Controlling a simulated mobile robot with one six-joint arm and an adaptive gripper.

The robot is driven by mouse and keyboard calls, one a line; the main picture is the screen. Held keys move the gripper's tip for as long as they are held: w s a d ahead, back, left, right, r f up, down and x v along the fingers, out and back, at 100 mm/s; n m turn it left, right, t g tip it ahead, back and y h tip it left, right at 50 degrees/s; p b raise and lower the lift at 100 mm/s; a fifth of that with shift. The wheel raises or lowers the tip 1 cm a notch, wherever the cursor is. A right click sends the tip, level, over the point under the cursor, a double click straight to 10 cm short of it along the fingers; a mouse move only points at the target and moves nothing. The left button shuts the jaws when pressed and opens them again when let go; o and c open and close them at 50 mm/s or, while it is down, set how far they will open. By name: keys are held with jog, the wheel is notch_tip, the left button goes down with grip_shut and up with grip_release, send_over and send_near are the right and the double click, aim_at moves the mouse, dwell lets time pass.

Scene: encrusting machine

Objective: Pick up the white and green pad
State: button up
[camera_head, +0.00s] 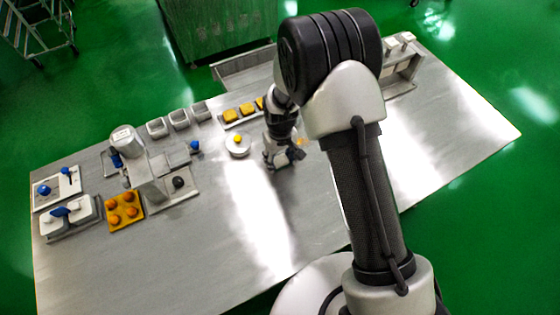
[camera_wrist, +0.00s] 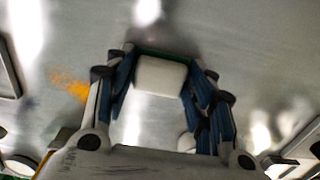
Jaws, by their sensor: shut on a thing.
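The white and green pad (camera_wrist: 160,73) shows in the wrist view as a white block with a thin dark green edge along its far side. My gripper (camera_wrist: 156,82) has its blue-lined fingers on either side of the pad and is shut on it. In the head view my gripper (camera_head: 284,157) is low over the middle of the metal table. The pad cannot be made out there, hidden by my gripper. I cannot tell whether the pad touches the table or hangs just above it.
An orange crumb patch (camera_wrist: 70,84) lies left of my gripper in the wrist view. In the head view a round white scale-like dish (camera_head: 238,150) with a yellow piece stands left of it. The table (camera_head: 300,215) is clear in front.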

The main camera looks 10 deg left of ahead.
aim_at(280, 160)
jog(key=shift+c, duration=1.4)
notch_tip(280, 160, up, 20)
jog(key=p, duration=0.4)
